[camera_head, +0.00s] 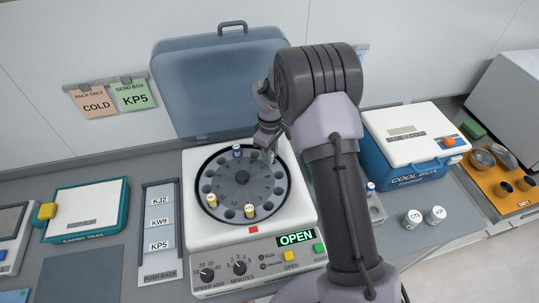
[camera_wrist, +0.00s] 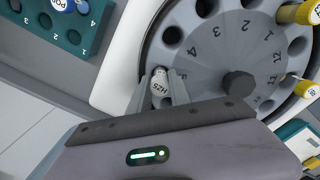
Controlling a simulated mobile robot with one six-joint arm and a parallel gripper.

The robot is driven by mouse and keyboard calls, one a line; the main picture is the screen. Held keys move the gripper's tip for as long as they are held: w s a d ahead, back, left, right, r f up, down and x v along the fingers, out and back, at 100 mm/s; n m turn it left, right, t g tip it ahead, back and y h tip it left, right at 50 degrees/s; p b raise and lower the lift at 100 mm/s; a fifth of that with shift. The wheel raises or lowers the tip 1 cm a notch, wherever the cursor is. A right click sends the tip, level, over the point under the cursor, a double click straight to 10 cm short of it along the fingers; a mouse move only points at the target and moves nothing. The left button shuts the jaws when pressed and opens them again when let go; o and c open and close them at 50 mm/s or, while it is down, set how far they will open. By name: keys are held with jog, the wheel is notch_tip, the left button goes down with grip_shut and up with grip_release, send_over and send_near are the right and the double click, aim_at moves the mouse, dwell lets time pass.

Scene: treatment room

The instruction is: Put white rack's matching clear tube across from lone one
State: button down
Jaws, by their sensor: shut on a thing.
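My gripper (camera_wrist: 160,92) is shut on a white-topped tube (camera_wrist: 160,82) labelled something like HZS, at the rotor's rim. I cannot tell how deep the tube sits in a hole. In the head view my gripper (camera_head: 268,150) is over the upper right of the rotor (camera_head: 240,178), and the arm hides part of it. Two yellow tubes show in the wrist view (camera_wrist: 304,88). A small pale rack (camera_head: 377,210) is partly behind my arm.
The centrifuge (camera_head: 205,252) has its lid (camera_head: 215,85) raised, and its display reads OPEN. Right are a cool box (camera_head: 405,135), two white-topped jars (camera_head: 436,215) and an orange tray (camera_head: 500,178).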

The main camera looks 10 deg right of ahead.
jog(key=shift+s+f, duration=0.1)
jog(key=c, duration=1.6)
grip_release()
jog(key=shift+f, duration=0.1)
jog(key=shift+c, duration=0.2)
jog(key=o, duration=0.4)
jog(key=shift+o, duration=0.2)
notch_tip(320, 180, up, 13)
jog(key=p, duration=0.2)
jog(key=s+a+r+m+t, duration=0.1)
jog(key=s+r+m, duration=0.1)
jog(key=s+r, duration=0.3)
jog(key=s+a+r+m+t, duration=0.1)
jog(key=s+r+m, duration=0.25)
jog(key=r, duration=0.45)
jog(key=s+a+r+m+t+y, duration=0.1)
jog(key=s+m, duration=0.3)
jog(key=s, duration=0.7)
jog(key=s+a+r+m+t+y, duration=0.1)
jog(key=s+r+m+t, duration=0.1)
jog(key=s, duration=0.8)
jog(key=shift+s+r+m+t, duration=0.4)
jog(key=shift+r+m, duration=0.1)
jog(key=shift+m, duration=0.45)
